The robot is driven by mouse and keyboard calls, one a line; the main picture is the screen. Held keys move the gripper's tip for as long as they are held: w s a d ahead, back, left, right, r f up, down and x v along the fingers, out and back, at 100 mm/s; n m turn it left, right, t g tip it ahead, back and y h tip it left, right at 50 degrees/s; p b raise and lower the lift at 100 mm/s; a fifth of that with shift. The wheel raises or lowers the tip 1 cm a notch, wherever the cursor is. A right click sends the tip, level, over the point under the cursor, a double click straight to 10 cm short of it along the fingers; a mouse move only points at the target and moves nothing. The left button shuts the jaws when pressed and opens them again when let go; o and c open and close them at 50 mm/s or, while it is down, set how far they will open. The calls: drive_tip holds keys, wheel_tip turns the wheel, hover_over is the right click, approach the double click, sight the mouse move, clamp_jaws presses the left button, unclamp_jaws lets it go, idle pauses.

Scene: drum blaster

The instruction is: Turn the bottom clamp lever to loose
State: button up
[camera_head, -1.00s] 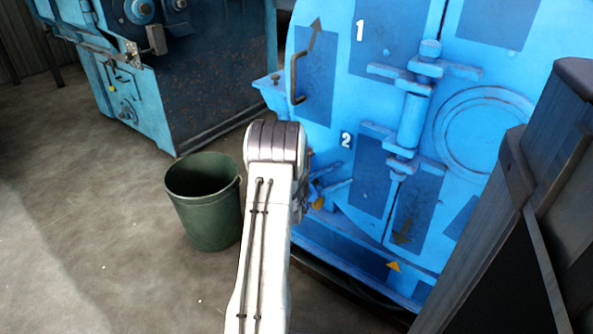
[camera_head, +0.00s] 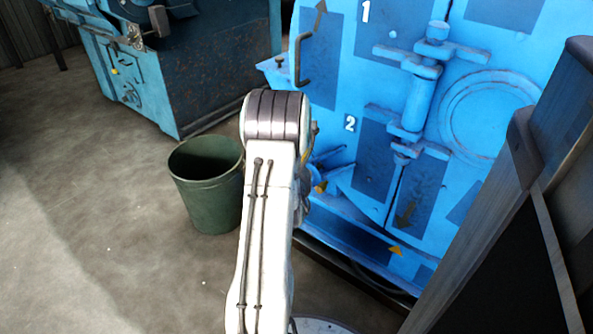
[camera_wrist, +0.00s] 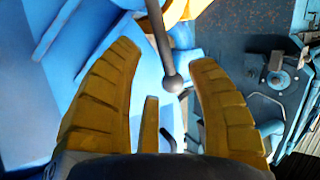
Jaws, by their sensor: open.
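My gripper (camera_wrist: 165,58) is open in the wrist view, with one yellow finger on each side. A dark metal lever (camera_wrist: 158,40) with a round ball end (camera_wrist: 172,83) lies between the fingers, apart from both. The lever's upper end runs to a yellow part (camera_wrist: 180,10) at the top edge. In the head view my arm hides most of the gripper and this lever. The blue drum blaster (camera_head: 345,60) stands there, with number labels 1 and 2 on its door. A dark bent handle (camera_head: 301,62) is higher up on its left side.
A dark green bucket (camera_head: 207,190) stands on the floor left of my arm. A second blue machine (camera_head: 205,60) is at the back left; machinery also shows at the right of the wrist view (camera_wrist: 270,75). A dark panel (camera_head: 520,210) fills the right. Floor at left is clear.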

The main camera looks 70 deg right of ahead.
drive_tip(key=shift+v, duration=2.35)
drive_tip(key=shift+c, duration=0.3)
